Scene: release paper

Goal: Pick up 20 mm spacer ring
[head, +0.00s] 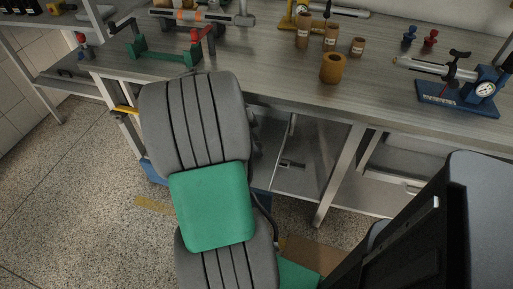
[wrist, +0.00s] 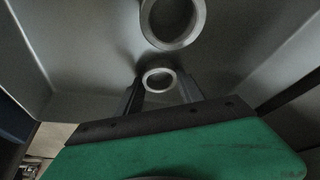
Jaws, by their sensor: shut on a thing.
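In the wrist view, a small pale grey spacer ring (wrist: 159,89) sits between the two dark fingers of my gripper (wrist: 160,81), which are shut on it. Its size marking cannot be read. A larger grey ring (wrist: 146,27) lies just beyond it, apart from the fingers and partly cut off by the top edge of the picture. Both rings are inside a grey, sloped-wall bin (wrist: 85,45). It is hard to tell whether the held ring touches the bin floor. In the head view my arm hangs down beside the bench, and the gripper and rings are hidden.
The bin walls rise close on the left and right (wrist: 270,50) of my gripper. In the head view a grey workbench (head: 270,80) holds brown jars (head: 333,69), a blue gauge stand (head: 458,97) and a green fixture (head: 165,55). Open speckled floor (head: 80,190) lies left of my arm.

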